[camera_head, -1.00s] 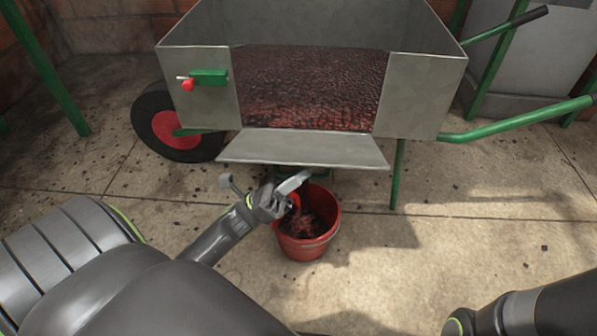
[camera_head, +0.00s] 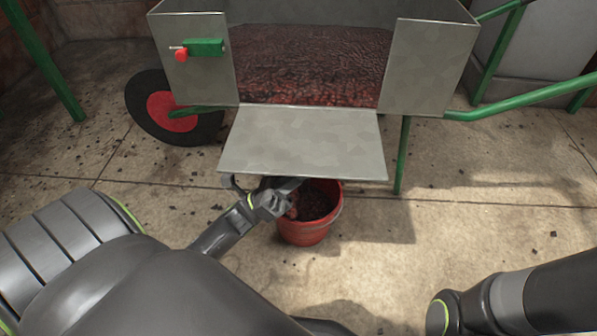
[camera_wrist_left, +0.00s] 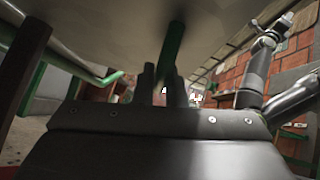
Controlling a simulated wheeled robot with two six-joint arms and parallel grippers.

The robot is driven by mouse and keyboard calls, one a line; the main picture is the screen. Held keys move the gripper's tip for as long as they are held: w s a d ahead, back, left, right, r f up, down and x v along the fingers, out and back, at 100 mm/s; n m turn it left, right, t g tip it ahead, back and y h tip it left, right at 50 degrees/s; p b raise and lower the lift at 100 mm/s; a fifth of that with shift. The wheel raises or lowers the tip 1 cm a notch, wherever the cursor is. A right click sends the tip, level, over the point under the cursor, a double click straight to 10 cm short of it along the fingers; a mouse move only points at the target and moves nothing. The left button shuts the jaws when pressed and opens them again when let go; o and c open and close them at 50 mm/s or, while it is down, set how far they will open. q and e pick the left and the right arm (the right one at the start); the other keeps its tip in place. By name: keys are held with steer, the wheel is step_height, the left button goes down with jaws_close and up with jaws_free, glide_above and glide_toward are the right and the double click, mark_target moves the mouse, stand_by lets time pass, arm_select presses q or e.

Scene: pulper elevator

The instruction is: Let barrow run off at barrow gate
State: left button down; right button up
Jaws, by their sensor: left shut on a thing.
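The grey metal barrow (camera_head: 201,86) holds a bed of dark red cherries (camera_head: 315,60). Its gate, a grey flap (camera_head: 303,145), hangs out from the front opening and slopes down toward me. My left gripper (camera_head: 287,189) is under the flap's lower edge. In the left wrist view, its fingers (camera_wrist_left: 163,88) are shut on a green bar (camera_wrist_left: 174,45) beneath the pale sheet; the contact is partly hidden. A red bucket (camera_head: 305,230) with dark red contents stands on the floor below, partly covered by the flap and gripper. My right gripper is not in view.
A red latch knob (camera_head: 181,54) on a green block sits on the barrow's left front panel. A black wheel with a red hub (camera_head: 172,112) is at left. Green handles (camera_head: 520,95) extend right.

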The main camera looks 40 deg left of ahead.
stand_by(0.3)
arm_select(q)
steer(key=c, duration=1.5)
jaws_free()
steer(key=p+v, duration=0.1)
steer(key=v, duration=1.6)
steer(key=shift+a+f+p, duration=0.2)
steer(key=shift+p, duration=0.1)
